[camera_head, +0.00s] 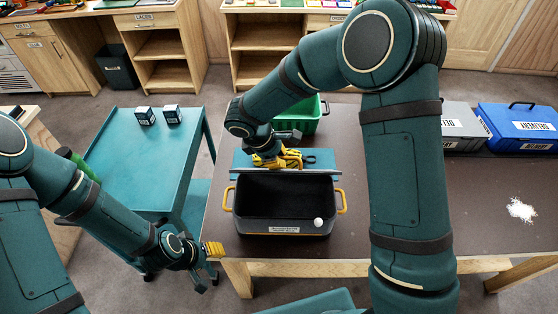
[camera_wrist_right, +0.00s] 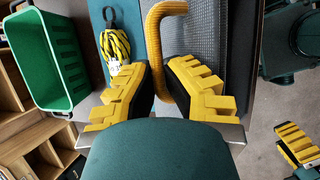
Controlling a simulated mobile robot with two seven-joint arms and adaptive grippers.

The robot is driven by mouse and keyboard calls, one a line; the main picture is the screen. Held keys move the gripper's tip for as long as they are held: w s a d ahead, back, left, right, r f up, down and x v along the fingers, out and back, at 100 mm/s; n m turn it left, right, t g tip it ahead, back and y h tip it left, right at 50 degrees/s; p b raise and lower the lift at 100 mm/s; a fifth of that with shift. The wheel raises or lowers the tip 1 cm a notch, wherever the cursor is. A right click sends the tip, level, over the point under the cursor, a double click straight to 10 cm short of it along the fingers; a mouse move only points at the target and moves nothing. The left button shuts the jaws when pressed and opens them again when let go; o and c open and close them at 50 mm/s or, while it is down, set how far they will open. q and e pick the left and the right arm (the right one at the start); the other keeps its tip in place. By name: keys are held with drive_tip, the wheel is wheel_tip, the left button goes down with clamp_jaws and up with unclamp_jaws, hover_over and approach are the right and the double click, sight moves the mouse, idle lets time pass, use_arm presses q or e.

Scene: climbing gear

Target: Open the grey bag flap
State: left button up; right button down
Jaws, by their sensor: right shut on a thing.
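The grey bag (camera_head: 258,228) sits on the dark table with yellow side handles, and its dark inside is visible. A small white ball (camera_head: 318,222) shows at its right front. The flap (camera_head: 318,172) stands raised along the back edge, seen nearly edge-on; its grey face shows in the right wrist view (camera_wrist_right: 208,35). My right gripper (camera_head: 268,161) is behind the opening, its yellow fingers shut on the flap's yellow handle (camera_wrist_right: 166,35). My left gripper (camera_head: 207,266) is open and empty, low at the table's left front corner, apart from the bag.
A yellow rope (camera_head: 290,157) lies on a blue mat just behind the flap. A green crate (camera_head: 309,116) stands behind it. Grey and blue lidded boxes (camera_head: 515,130) and white powder (camera_head: 521,210) are at the right. A teal cart (camera_head: 145,165) stands left.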

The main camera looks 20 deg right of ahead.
drive_tip(key=shift+w+r, duration=0.15)
drive_tip(key=shift+w, duration=0.2)
drive_tip(key=shift+w+d, duration=0.1)
drive_tip(key=shift+w, duration=0.05)
drive_tip(key=c, duration=1.4)
unclamp_jaws()
drive_tip(key=shift+w, duration=0.15)
drive_tip(key=shift+c, duration=0.2)
drive_tip(key=o, duration=1.1)
drive_tip(key=shift+s+r+p, duration=0.25)
drive_tip(key=shift+r+p, duration=0.15)
drive_tip(key=shift+r, duration=0.2)
drive_tip(key=shift+s+r+p, duration=0.2)
drive_tip(key=shift+r+p, duration=0.2)
drive_tip(key=shift+r, duration=0.2)
drive_tip(key=shift+s+a+r+p, duration=0.15)
drive_tip(key=shift+s+r, duration=0.15)
drive_tip(key=shift+r, duration=0.35)
drive_tip(key=shift+s+a+r+p, duration=0.15)
drive_tip(key=shift+s+r, duration=0.1)
drive_tip(key=shift+r, duration=0.4)
drive_tip(key=shift+d, duration=0.1)
drive_tip(key=shift+s, duration=0.1)
